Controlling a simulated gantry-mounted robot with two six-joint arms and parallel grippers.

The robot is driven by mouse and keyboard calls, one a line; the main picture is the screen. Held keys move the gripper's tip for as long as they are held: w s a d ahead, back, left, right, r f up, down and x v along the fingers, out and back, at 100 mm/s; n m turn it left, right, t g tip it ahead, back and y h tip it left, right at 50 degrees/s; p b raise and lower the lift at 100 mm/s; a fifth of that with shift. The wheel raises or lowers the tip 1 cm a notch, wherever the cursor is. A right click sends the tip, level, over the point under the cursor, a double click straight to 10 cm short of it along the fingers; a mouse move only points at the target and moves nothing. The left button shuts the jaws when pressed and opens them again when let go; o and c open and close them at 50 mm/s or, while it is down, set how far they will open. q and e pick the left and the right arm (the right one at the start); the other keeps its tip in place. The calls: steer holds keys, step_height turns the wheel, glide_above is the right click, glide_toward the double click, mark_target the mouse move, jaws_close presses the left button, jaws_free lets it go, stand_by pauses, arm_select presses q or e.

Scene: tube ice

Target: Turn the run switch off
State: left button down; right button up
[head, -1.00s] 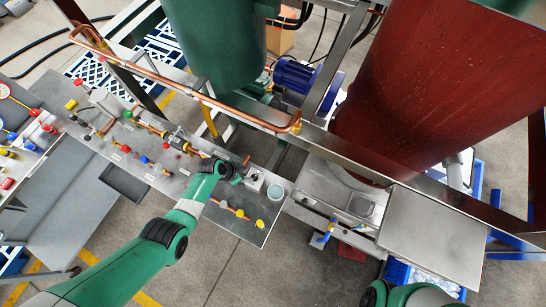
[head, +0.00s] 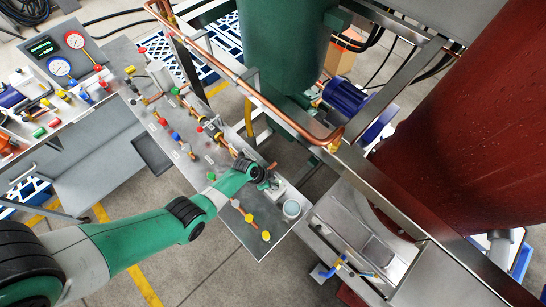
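My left gripper (head: 269,175) is over the right part of the long steel bench (head: 252,238), beside a small light-grey box (head: 281,190). Its fingers are small and partly hidden by the wrist, so I cannot tell whether they are open or shut. A control panel (head: 75,30) with a lit green display and two round gauges stands at the upper left. Below it are a green button (head: 40,132) and a red button (head: 54,122). I cannot tell for sure which part is the run switch. My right gripper is out of view.
Several coloured valves and copper pipes line the bench. A copper pipe (head: 255,85) runs above the bench. A green tank (head: 283,45) and a red tank (head: 460,125) stand behind.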

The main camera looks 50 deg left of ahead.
arm_select(q)
steer(key=shift+n, duration=0.4)
steer(key=n, duration=0.1)
steer(key=n+y, duration=0.1)
steer(key=n, duration=0.1)
steer(key=n+y+p, duration=0.1)
steer(key=n, duration=0.1)
steer(key=shift+d+t, duration=0.25)
steer(key=shift+t, duration=0.05)
steer(key=n+y, duration=0.1)
steer(key=n, duration=0.2)
steer(key=n+g+y+b, duration=0.1)
steer(key=n, duration=0.2)
steer(key=shift+d, duration=0.15)
stand_by(0.5)
steer(key=c, duration=0.9)
jaws_free()
